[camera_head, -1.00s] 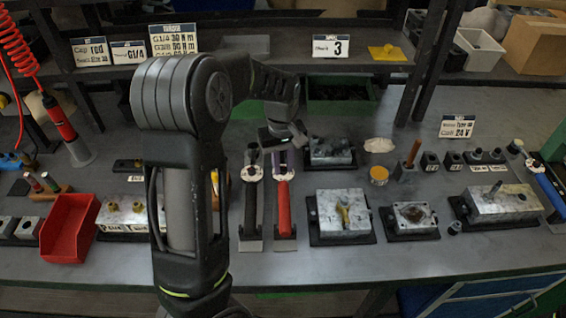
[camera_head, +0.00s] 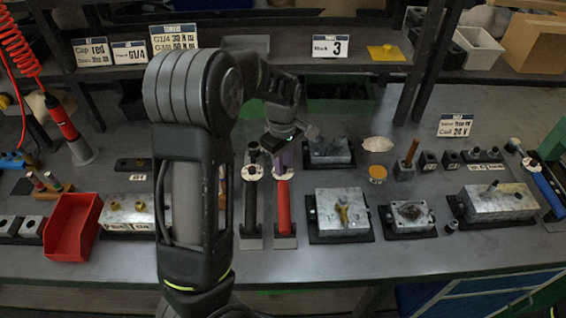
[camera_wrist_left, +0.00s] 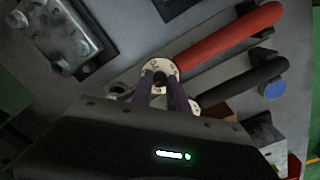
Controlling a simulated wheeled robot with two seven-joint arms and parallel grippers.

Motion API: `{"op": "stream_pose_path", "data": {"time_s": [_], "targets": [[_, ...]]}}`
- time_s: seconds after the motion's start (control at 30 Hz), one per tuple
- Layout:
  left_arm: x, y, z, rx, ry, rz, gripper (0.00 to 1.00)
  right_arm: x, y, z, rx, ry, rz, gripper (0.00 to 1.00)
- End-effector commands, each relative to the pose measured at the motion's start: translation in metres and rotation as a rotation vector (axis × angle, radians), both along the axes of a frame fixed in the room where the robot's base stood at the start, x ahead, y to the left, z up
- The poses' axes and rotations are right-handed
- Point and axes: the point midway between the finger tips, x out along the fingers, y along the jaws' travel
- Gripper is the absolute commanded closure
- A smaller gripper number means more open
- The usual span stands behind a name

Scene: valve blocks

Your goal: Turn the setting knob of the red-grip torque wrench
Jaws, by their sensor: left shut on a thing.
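The red-grip torque wrench (camera_head: 284,208) lies on the bench in the middle of the head view, grip toward the front edge and white dial head (camera_head: 282,173) at the back. In the left wrist view its red grip (camera_wrist_left: 230,40) runs to the upper right from the white dial (camera_wrist_left: 173,66). My left gripper (camera_wrist_left: 165,84) is at the head end. Its fingers are closed around the small dark setting knob (camera_wrist_left: 160,79) beside the dial, and partly hide it. In the head view the left gripper (camera_head: 281,160) comes down on the wrench from above. My right gripper is out of view.
A black-grip wrench (camera_head: 251,208) lies close on the left of the red one. Metal valve blocks (camera_head: 342,214) stand to the right, another (camera_head: 328,151) at the back. A red bin (camera_head: 70,228) is at the left. The bench's front strip is clear.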

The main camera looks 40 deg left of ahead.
Motion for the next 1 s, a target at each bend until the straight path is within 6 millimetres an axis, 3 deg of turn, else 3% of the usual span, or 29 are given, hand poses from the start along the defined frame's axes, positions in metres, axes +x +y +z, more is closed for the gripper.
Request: {"op": "stream_pose_path", "data": {"time_s": [0.2, 0.23, 0.33, 0.67, 1.0], "targets": [[0.000, 0.000, 0.000, 0.000, -0.001, -0.002, 1.00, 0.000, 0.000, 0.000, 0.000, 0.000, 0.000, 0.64], [0.000, 0.000, 0.000, 0.000, -0.001, -0.002, 0.78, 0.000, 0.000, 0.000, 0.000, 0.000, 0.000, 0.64], [0.000, 0.000, 0.000, 0.000, -0.001, -0.002, 0.70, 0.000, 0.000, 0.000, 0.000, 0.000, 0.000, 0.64], [0.001, 0.000, 0.004, 0.000, -0.002, -0.002, 0.70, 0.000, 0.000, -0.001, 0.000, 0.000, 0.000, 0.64], [0.001, 0.000, 0.050, -0.001, -0.006, -0.003, 0.70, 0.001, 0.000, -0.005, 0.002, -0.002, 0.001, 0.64]]}}
